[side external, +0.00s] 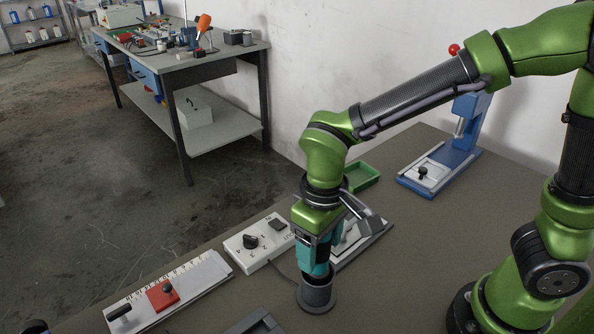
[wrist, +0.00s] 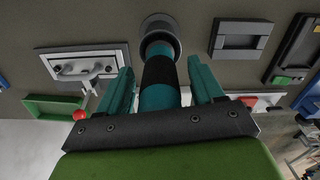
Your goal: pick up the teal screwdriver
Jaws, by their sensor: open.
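The teal screwdriver (wrist: 158,96) has a teal handle with a black grip band and stands in a dark grey cup (wrist: 160,25). In the wrist view it lies between the two teal fingers of my gripper (wrist: 160,67), with a gap showing on each side. My gripper is open around the handle and points down at the cup. In the side view my gripper (side external: 316,262) is just above the cup (side external: 317,297). There the fingers largely hide the screwdriver, and its lower end is hidden inside the cup.
A white switch box (side external: 240,252) with a black knob stands left of the cup. A ruled fixture (side external: 200,277) with a red block is at the front left. A green tray (side external: 362,178) and blue press (side external: 466,135) stand behind. A dark frame (side external: 252,324) lies at the front.

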